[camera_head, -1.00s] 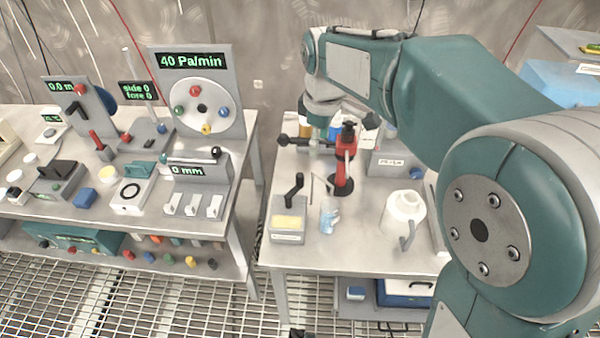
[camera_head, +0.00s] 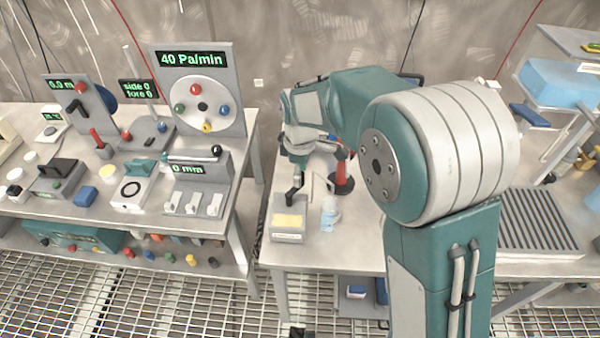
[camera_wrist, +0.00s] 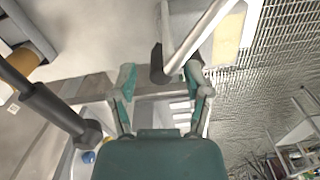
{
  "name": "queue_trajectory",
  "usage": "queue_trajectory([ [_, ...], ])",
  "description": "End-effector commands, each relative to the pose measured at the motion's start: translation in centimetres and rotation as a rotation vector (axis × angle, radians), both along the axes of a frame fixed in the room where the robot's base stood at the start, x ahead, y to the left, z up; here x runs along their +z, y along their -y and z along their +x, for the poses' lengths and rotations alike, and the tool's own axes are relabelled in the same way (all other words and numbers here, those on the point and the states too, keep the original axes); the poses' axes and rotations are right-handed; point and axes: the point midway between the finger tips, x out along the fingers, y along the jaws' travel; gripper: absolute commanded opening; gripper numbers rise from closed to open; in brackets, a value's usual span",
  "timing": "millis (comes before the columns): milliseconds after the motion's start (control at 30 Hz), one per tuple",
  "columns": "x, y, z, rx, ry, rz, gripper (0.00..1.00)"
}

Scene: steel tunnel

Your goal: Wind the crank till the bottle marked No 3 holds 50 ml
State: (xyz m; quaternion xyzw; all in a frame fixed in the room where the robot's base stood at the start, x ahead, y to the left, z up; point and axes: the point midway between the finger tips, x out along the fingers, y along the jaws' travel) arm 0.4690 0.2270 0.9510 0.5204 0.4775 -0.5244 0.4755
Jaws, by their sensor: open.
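A grey box (camera_head: 289,234) with a pale yellow panel stands at the front left of the right table. A black crank (camera_head: 294,192) rises from it. A small clear bottle (camera_head: 329,214) with bluish marking stands just right of the box; its number and level are too small to read. My gripper (camera_head: 296,165) is directly over the crank, partly hidden by my wrist. In the wrist view my gripper (camera_wrist: 160,78) is open, its teal fingers either side of a dark upright handle (camera_wrist: 157,64), apart from it. A pale rod (camera_wrist: 198,42) runs past the right finger.
A red stand (camera_head: 343,172) is close right of my gripper, partly hidden. A bent thin tube (camera_head: 320,184) stands between the box and the bottle. The left table (camera_head: 225,227) holds several instruments with displays. A ridged tray (camera_head: 537,225) lies right of my arm.

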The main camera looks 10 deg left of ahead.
Motion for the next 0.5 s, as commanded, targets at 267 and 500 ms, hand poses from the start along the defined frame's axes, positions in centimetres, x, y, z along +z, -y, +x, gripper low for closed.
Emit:
queue_trajectory([
  [267,-0.58,0.03,0.02,-0.001,0.002,0.001,0.62],
  [500,-0.57,0.03,0.02,-0.001,0.001,0.001,0.00],
])
